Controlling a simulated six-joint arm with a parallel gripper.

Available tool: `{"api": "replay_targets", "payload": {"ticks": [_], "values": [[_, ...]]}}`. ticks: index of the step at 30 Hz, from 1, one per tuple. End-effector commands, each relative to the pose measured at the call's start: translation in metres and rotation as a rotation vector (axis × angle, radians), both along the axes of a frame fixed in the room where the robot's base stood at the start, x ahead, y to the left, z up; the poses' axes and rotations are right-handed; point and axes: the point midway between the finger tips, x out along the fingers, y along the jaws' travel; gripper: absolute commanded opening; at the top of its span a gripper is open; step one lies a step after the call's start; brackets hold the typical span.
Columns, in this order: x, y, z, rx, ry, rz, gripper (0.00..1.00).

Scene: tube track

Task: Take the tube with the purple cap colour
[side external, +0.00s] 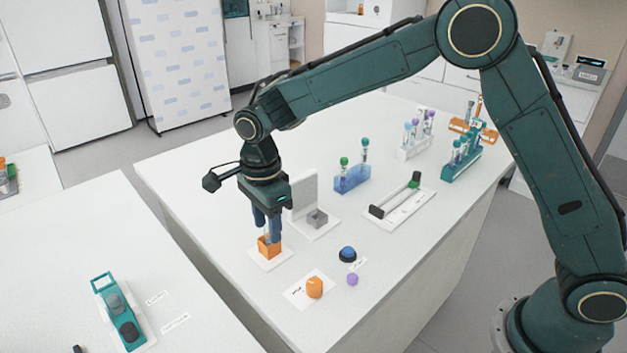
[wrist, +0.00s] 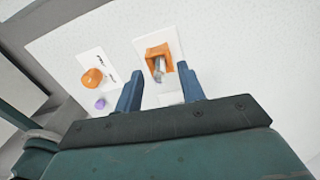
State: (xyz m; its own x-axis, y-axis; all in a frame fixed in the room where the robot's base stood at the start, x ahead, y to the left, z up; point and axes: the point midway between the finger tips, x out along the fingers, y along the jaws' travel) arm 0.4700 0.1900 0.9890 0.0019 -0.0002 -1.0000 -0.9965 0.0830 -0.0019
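Tubes with purple caps (side external: 429,115) stand in a white rack (side external: 414,150) at the back of the table in the side view, far from my gripper. A small loose purple round piece (side external: 352,279) lies on the table near the front; it also shows in the wrist view (wrist: 100,103). My gripper (side external: 268,230) points down right over an orange open holder (side external: 269,247). In the wrist view its two blue fingers (wrist: 160,70) are apart. A grey piece (wrist: 158,70) shows in the orange holder (wrist: 160,52); I cannot tell what it is.
A blue rack (side external: 352,180) with green- and teal-capped tubes stands mid-table. A teal rack (side external: 462,165) and an orange rack (side external: 474,130) are at the back right. A white-and-black track (side external: 402,207), a blue dome (side external: 347,254) and an orange piece (side external: 314,287) lie nearer. A grey block (side external: 317,217) sits beside my gripper.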

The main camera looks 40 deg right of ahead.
Motion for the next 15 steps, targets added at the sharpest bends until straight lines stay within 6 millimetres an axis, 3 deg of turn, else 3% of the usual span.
{"api": "replay_targets", "payload": {"ticks": [12, 15], "values": [[-0.0001, 0.0001, 0.0002, 0.0, 0.0, 0.0, 0.39], [-0.0001, 0.0001, 0.0002, 0.0, 0.0, 0.0, 0.2]]}}
